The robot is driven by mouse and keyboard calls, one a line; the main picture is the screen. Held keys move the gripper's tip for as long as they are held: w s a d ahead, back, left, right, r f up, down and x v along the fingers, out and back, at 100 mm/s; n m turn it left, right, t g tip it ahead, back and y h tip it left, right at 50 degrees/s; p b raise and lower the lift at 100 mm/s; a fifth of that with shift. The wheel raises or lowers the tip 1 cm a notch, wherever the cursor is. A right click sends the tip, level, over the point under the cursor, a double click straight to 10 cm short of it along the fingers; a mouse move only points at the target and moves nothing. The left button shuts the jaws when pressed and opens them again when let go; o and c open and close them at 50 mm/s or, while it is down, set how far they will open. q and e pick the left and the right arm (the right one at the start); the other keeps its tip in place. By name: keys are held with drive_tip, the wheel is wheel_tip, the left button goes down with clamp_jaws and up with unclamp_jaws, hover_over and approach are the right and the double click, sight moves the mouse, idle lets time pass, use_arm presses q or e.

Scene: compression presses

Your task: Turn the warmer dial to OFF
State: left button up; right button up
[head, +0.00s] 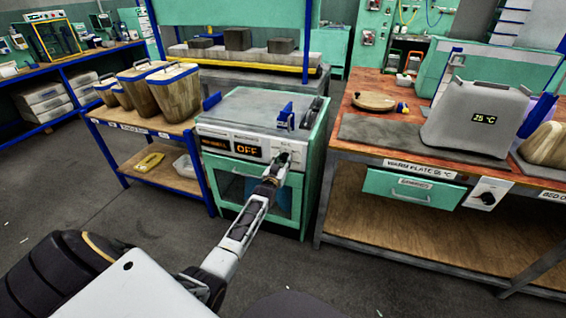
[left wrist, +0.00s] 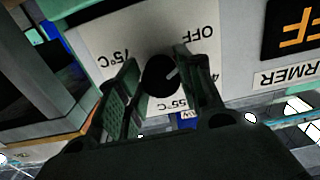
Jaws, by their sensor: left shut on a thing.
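The warmer (head: 262,108) is a teal cabinet with a pale front panel, and its amber display (head: 247,150) reads OFF. The warmer dial (left wrist: 160,76) is a round black knob on a white plate with OFF, 75°C and 55°C marks, seen upside down in the left wrist view. Its pale pointer line slants up and right, toward the side of the OFF mark. My left gripper (head: 282,161) is at the right of the panel. In the left wrist view its fingers (left wrist: 157,70) are shut on the dial, one each side. My right gripper is not in view.
A wooden-topped bench (head: 440,170) with a warm plate and a grey 75 °C unit (head: 475,118) stands close on the right. A shelf table (head: 150,125) with several lidded bins stands on the left. The floor in front is clear.

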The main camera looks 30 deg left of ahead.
use_arm(q)
drive_tip(key=o, duration=1)
drive_tip(key=shift+f, duration=0.15)
drive_tip(key=shift+s, duration=0.2)
drive_tip(key=shift+v, duration=5.85)
